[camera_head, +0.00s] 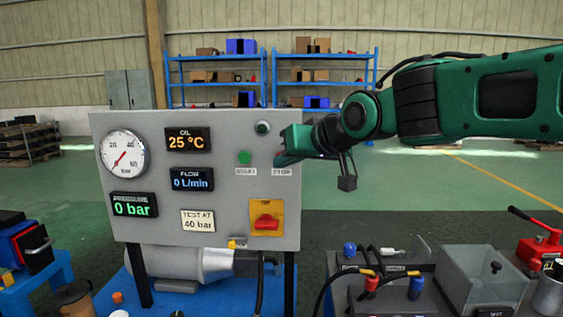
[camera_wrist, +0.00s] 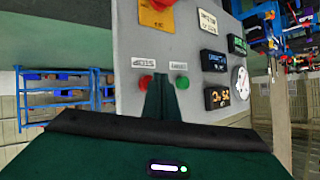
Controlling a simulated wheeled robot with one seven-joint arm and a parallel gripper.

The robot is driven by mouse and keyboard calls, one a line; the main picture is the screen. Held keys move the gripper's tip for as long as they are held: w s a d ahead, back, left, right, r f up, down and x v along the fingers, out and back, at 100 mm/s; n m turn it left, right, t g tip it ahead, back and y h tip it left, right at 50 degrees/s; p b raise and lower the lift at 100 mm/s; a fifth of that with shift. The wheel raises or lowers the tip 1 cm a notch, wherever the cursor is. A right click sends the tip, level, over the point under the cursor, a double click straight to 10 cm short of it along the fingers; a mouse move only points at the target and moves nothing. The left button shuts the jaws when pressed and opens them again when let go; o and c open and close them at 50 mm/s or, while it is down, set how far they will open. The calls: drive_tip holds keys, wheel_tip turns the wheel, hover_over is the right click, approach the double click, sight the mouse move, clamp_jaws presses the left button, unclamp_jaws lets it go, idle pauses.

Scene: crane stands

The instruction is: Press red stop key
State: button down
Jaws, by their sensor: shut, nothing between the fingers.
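A grey control panel (camera_head: 225,130) faces me. The red stop key (camera_wrist: 146,82) shows in the wrist view, partly behind the left side of my fingers. The green start key (camera_wrist: 182,82) is to the right of the fingers there. In the head view the green start key (camera_head: 244,157) is clear, but my gripper (camera_head: 280,158) covers the spot above the STOP label (camera_head: 282,172). In the wrist view my gripper (camera_wrist: 159,78) is shut and empty, its tips close to the panel between the keys. I cannot tell whether they touch anything.
A red rotary switch (camera_head: 266,222) on a yellow plate sits lower on the panel. A dark round knob (camera_head: 263,128) is above the keys. A pressure gauge (camera_head: 123,153) and displays fill the left. A bench with a grey bin (camera_head: 482,280) stands at the right.

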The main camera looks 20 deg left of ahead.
drive_tip(key=shift+s, duration=0.25)
drive_tip(key=shift+s+d, duration=0.2)
drive_tip(key=shift+s, duration=0.55)
drive_tip(key=shift+s+d, duration=0.2)
drive_tip(key=shift+s, duration=0.6)
drive_tip(key=shift+s+d, duration=0.2)
drive_tip(key=shift+s, duration=0.55)
